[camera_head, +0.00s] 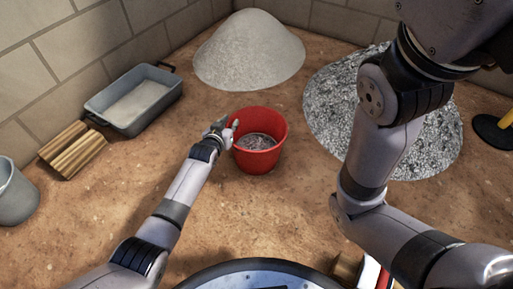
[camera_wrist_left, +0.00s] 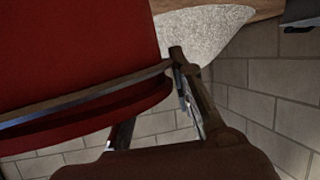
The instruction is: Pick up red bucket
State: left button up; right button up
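The red bucket (camera_head: 259,160) stands upright on the dirt floor near the middle of the head view, with grey gravel-like material inside. My left gripper (camera_head: 233,131) is at the left side of its rim. In the left wrist view the red bucket (camera_wrist_left: 75,45) fills the upper left, close to the camera. There the fingers of my left gripper (camera_wrist_left: 150,98) stand apart, with the bucket's edge between them. One finger is partly hidden behind the bucket, so contact is unclear. My right arm crosses the right side of the head view; its gripper is out of view.
A grey tub (camera_head: 129,119), a stack of wood pieces (camera_head: 74,151) and a grey bucket (camera_head: 14,196) lie along the left wall. A pale sand pile (camera_head: 248,52) and a grey gravel pile (camera_head: 334,105) are behind and right. Floor around the bucket's front is clear.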

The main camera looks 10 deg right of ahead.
pick_arm(q)
grip_shut()
dwell(0.7)
jog(key=shift+w+r, duration=0.1)
jog(key=shift+r, duration=0.15)
